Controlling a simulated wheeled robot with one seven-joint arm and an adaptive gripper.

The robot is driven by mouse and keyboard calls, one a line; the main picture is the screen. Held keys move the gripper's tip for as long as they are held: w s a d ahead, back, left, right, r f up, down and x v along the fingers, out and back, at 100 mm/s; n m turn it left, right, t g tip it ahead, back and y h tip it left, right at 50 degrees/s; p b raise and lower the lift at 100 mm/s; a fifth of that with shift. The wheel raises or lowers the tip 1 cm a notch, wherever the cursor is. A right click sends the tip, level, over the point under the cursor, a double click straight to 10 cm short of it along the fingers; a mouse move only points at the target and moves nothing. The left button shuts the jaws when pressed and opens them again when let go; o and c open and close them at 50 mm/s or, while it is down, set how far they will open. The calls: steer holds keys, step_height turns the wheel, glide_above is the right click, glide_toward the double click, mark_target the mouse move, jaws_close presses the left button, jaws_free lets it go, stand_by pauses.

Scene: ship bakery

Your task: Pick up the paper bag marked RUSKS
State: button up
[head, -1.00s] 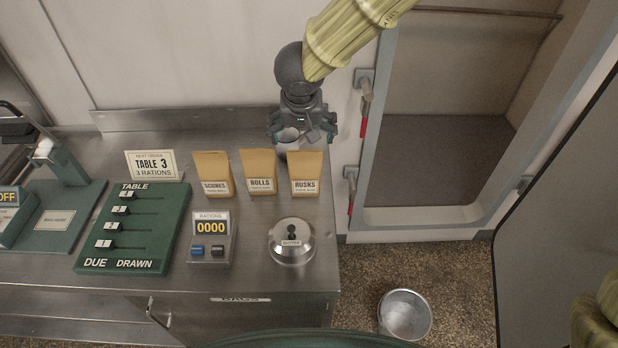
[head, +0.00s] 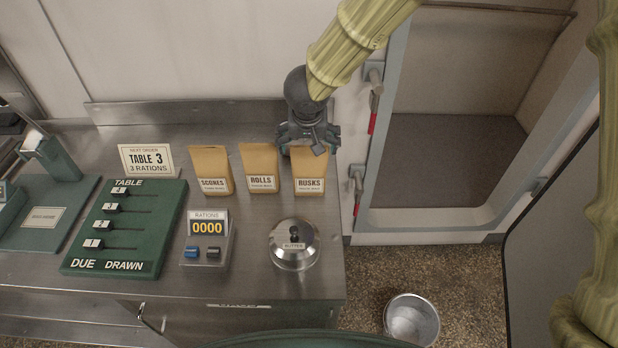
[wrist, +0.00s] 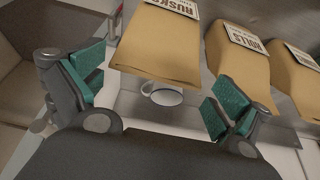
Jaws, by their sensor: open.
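The brown paper bag marked RUSKS (head: 309,172) stands upright at the right end of a row of three bags on the steel counter. Its label faces the front. My gripper (head: 309,148) is open just over and behind the top of this bag in the head view, hiding part of its top edge. In the wrist view, the RUSKS bag (wrist: 160,45) shows between and beyond the green-padded fingers of my gripper (wrist: 160,78). The fingers are not closed on it; I cannot tell whether either touches it.
The ROLLS bag (head: 260,168) stands close to the left, with the SCONES bag (head: 212,171) beyond it. A white cup (wrist: 163,96) shows beside the RUSKS bag's top in the wrist view. The counter ends just to the right.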

mark_target(310, 155)
steer(key=shift+s+x, duration=0.15)
steer(key=shift+x, duration=0.7)
steer(key=shift+s+x, duration=0.2)
steer(key=shift+x, duration=0.65)
steer(key=shift+d+x, duration=0.2)
steer(key=shift+x, duration=0.9)
steer(key=shift+c, duration=0.2)
steer(key=c, duration=1.2)
